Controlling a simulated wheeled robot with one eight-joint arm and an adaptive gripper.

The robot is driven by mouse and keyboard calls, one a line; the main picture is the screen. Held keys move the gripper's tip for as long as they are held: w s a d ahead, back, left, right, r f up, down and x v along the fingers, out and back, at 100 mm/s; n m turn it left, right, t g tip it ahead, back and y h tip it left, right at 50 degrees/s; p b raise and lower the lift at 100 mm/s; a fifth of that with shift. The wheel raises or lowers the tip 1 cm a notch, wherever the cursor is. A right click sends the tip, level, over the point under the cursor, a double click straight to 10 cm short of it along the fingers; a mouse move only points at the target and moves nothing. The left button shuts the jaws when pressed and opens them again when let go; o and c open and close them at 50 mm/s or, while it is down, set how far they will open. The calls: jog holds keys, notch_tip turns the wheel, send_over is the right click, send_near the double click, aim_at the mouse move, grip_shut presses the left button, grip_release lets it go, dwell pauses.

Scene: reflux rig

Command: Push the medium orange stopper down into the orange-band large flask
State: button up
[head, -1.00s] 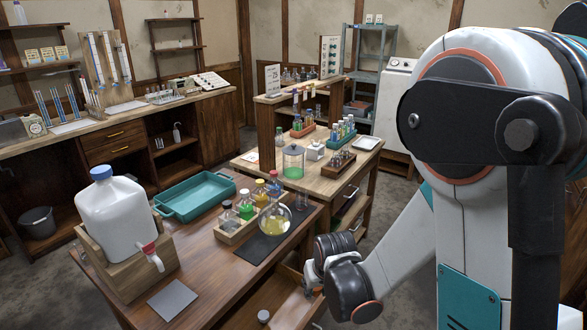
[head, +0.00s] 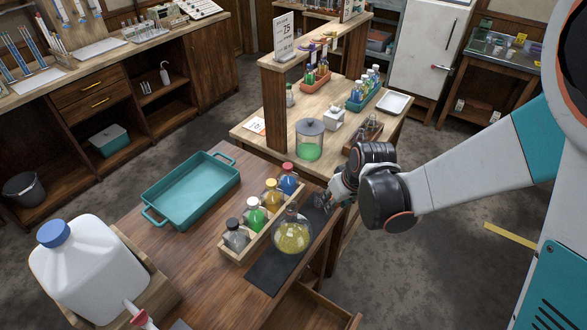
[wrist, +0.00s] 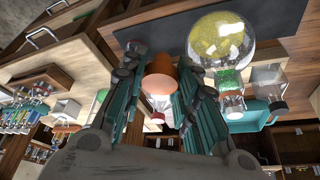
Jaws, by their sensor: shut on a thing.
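The large round flask (head: 292,232) with yellow contents stands on a dark mat (head: 268,273) on the wooden bench. Its band is too small to make out. It also shows in the wrist view (wrist: 222,45), beside and apart from my fingers. My gripper (head: 328,200) is just right of the flask's neck in the head view. In the wrist view, my gripper (wrist: 163,88) is shut on an orange stopper (wrist: 159,82), held between the two teal-sided fingers. The stopper is hidden or too small to tell in the head view.
A wooden rack (head: 240,250) of several coloured bottles stands close left of the flask. A teal tray (head: 190,190) and a white jug (head: 90,265) are farther left. An open drawer (head: 315,308) juts out at the bench front. A green-filled jar (head: 309,140) stands behind.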

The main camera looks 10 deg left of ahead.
aim_at(288, 206)
jog(key=s+a+r+n+g+y+p, duration=0.1)
jog(key=s+a+r+n+p, duration=0.1)
jog(key=a, duration=0.9)
jog(key=shift+s+r+n, duration=0.7)
jog(key=shift+n, duration=0.3)
jog(key=shift+f+b, duration=0.15)
jog(key=shift+b, duration=0.15)
jog(key=shift+f+b, duration=0.4)
jog(key=shift+b, duration=0.05)
jog(key=shift+f+b, duration=0.5)
dwell(0.8)
jog(key=o, duration=0.9)
jog(key=shift+c, duration=0.2)
